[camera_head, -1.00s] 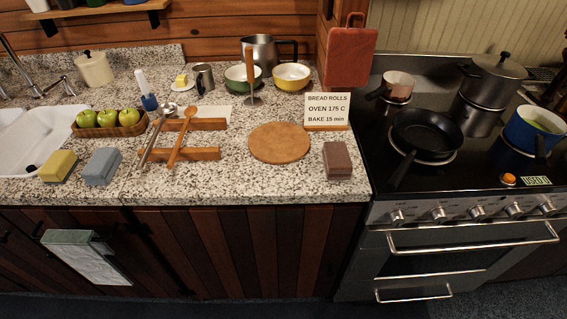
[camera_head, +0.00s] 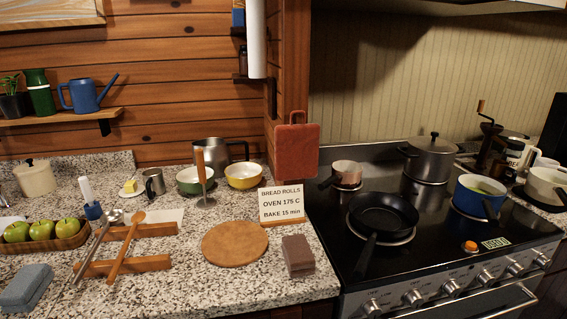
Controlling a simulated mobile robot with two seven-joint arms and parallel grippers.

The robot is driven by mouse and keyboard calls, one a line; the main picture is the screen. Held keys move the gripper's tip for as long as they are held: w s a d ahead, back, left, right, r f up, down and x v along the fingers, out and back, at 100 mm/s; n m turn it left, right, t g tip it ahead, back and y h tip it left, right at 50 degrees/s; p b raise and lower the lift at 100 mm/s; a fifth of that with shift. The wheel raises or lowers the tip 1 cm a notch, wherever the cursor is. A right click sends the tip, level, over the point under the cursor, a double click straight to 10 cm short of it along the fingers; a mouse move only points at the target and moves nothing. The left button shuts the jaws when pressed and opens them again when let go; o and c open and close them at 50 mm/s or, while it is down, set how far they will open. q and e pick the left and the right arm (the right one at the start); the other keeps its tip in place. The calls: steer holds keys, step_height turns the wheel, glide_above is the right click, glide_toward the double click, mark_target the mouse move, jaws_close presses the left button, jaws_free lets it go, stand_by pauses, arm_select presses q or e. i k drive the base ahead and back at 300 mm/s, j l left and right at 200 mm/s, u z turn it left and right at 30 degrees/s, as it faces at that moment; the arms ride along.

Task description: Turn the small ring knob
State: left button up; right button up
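A row of several silver knobs runs along the front panel of the black-topped stove (camera_head: 440,262), low at the right. They include a leftmost knob (camera_head: 371,306), a second knob (camera_head: 413,297), a middle knob (camera_head: 450,286) and a rightmost knob (camera_head: 543,260). Small markings sit by the knobs, too small to read, so I cannot tell which one is for the small ring. Neither of my grippers is in view.
On the stove stand a black frying pan (camera_head: 383,216), a small copper-coloured pot (camera_head: 346,174), a tall grey pot (camera_head: 431,158) and a blue pot (camera_head: 479,195). An orange-topped round item (camera_head: 470,246) sits near the front edge. The oven handle (camera_head: 490,308) projects below the knobs.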

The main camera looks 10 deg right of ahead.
mark_target(541, 260)
steer(key=z, duration=2.05)
steer(key=i+l+u, duration=0.15)
steer(key=i+l, duration=0.2)
steer(key=i+l+u, duration=0.1)
steer(key=i+l, duration=0.25)
steer(key=i+l+u, duration=0.15)
steer(key=i+l, duration=0.15)
steer(key=l, duration=0.25)
